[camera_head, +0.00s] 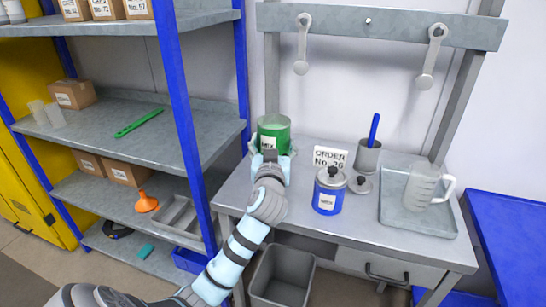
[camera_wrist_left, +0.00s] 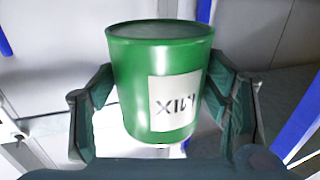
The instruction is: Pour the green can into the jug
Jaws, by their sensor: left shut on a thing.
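The green can (camera_head: 274,133) is at the back left of the workbench, with a white label facing me. My left gripper (camera_head: 270,158) is shut on it. In the left wrist view the green can (camera_wrist_left: 158,80) sits between the two fingers (camera_wrist_left: 160,115), open top up, its label looking upside down. Whether its base touches the bench is hidden. The clear jug (camera_head: 422,186) stands upright in a grey tray (camera_head: 398,222) at the bench's right end, its handle to the right. My right gripper is not in view.
A blue can (camera_head: 327,196) stands mid-bench, with a loose lid (camera_head: 360,184) beside it. Behind are an order card (camera_head: 331,157) and a grey cup (camera_head: 367,157) holding a blue-handled tool. A blue shelf post (camera_head: 190,130) stands left. A grey bin (camera_head: 282,277) is below.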

